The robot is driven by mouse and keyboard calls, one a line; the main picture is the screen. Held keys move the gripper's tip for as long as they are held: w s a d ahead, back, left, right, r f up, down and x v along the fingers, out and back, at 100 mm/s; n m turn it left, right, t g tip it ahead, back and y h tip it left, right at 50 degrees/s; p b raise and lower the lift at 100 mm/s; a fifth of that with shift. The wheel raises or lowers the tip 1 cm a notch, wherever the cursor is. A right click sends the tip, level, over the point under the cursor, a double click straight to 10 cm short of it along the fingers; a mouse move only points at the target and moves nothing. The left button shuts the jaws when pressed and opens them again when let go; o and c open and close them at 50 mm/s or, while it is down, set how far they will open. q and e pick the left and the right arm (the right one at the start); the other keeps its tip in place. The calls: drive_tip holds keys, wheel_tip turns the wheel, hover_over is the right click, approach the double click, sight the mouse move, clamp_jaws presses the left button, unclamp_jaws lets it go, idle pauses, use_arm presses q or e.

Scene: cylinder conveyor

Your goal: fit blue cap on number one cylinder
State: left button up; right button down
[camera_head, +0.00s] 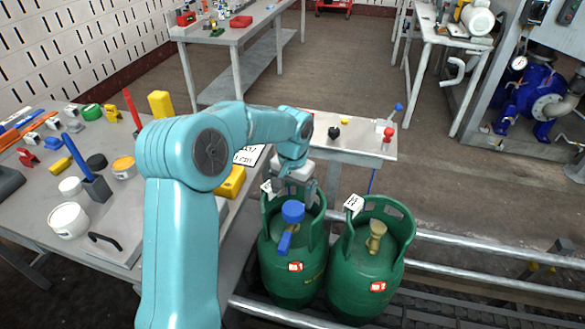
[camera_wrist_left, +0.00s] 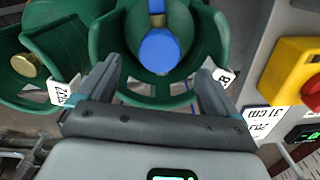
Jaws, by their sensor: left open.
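Two green cylinders stand side by side, a left one (camera_head: 300,265) and a right one (camera_head: 367,262). A blue cap (camera_head: 292,211) with a blue strip hanging from it sits at the top middle of the left cylinder, inside its collar. It also shows in the left wrist view (camera_wrist_left: 160,52). Whether it is fully seated on the valve I cannot tell. The right cylinder has a bare brass valve (camera_head: 376,230). My left gripper (camera_head: 289,190) is open at the left cylinder's collar, its fingers either side of the cap's line and apart from it. My right gripper is not in view.
White tags (camera_head: 353,203) hang on the collars. A grey workbench (camera_head: 120,215) with tools and caps is at left. A small table (camera_head: 345,150) stands behind the cylinders. Metal rails (camera_head: 490,275) run beside them at right. A yellow device with a red knob (camera_wrist_left: 290,75) is near the gripper.

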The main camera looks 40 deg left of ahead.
sight(293, 209)
use_arm(q)
wheel_tip(293, 209, up, 10)
drive_tip(key=shift+p, duration=0.4)
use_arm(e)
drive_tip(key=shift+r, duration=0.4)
